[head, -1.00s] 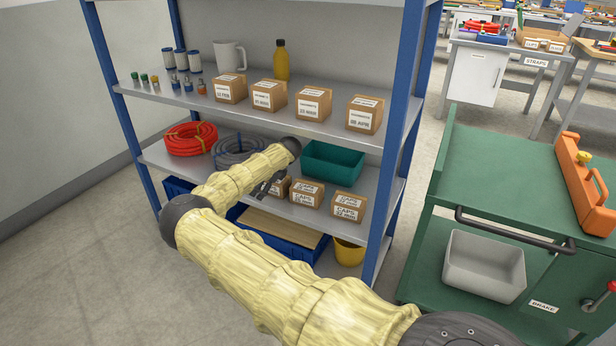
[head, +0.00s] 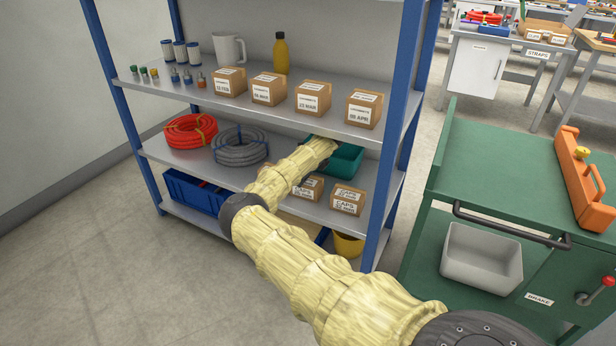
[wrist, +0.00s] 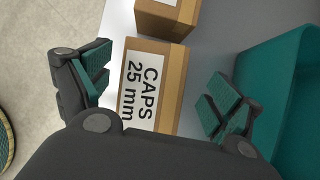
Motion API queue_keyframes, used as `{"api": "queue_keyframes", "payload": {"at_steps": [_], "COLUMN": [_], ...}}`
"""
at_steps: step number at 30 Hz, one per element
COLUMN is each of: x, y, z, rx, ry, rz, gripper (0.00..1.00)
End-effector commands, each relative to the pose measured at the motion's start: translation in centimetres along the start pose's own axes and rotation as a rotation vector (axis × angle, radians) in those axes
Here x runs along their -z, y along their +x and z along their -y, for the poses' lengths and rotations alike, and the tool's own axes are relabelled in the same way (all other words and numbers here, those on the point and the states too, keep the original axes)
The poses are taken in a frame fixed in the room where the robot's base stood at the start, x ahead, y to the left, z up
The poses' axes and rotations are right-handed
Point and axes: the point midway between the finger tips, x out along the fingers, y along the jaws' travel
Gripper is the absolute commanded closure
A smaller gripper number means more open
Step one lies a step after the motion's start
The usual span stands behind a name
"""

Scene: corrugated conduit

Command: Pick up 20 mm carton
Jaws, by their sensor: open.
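In the wrist view my gripper (wrist: 155,95) is open, its two fingers apart to the left and right of a brown carton (wrist: 158,58) labelled "CAPS 25 mm". It is not closed on it, and I cannot tell how far above it is. A second carton (wrist: 165,18) stands just beyond, at the top edge, its label text not readable. In the head view my arm hides the gripper and part of the caps cartons on the middle shelf. One carton (head: 310,188) shows beside the arm and another (head: 347,199) to its right. No 20 mm label is readable.
A teal bin (wrist: 275,85) is close by the right finger; it also shows behind my arm in the head view (head: 348,158). Grey conduit (head: 240,146) and red conduit (head: 190,130) coils lie left. The upper shelf (head: 240,108) is overhead; a blue post (head: 393,140) stands right.

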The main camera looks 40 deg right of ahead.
Motion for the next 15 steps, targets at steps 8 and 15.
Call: {"api": "queue_keyframes", "payload": {"at_steps": [8, 15], "x": [-1.0, -0.9], "y": [2.0, 2.1], "z": [-1.5, -1.5], "rx": [-0.001, -0.001], "ry": [-0.053, -0.053], "rz": [-0.123, -0.126], "gripper": [0.08, 0.08]}}
